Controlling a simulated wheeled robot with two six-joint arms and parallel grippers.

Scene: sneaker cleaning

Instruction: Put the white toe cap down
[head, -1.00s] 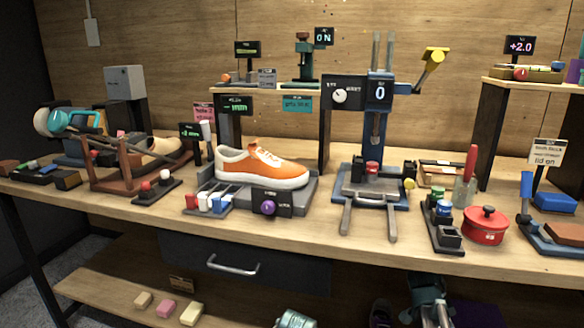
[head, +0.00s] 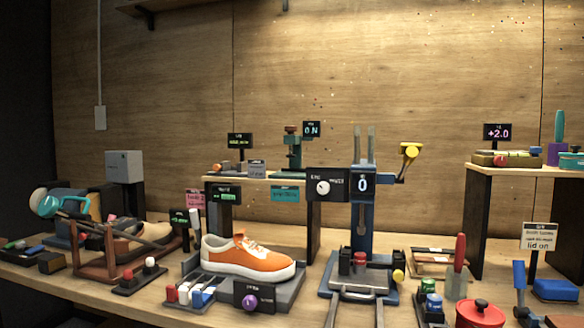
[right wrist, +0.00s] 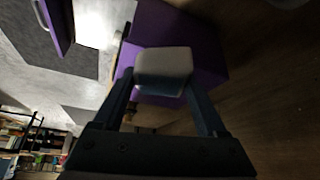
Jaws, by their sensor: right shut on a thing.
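In the right wrist view my right gripper (right wrist: 161,86) is shut on a pale, rounded block that looks like the white toe cap (right wrist: 164,62). Its upper face is whitish and its near side is in bluish shadow. It is held in front of a purple surface (right wrist: 205,45); I cannot tell whether they touch. In the head view an orange sneaker (head: 248,260) with a white toe and sole sits on a grey stand on the bench. Neither gripper shows in the head view.
Small red, white and blue blocks (head: 190,294) stand in front of the sneaker. A blue press (head: 361,225) stands right of it, and a red pot (head: 480,314) is at the lower right. The bench is crowded, with little free room.

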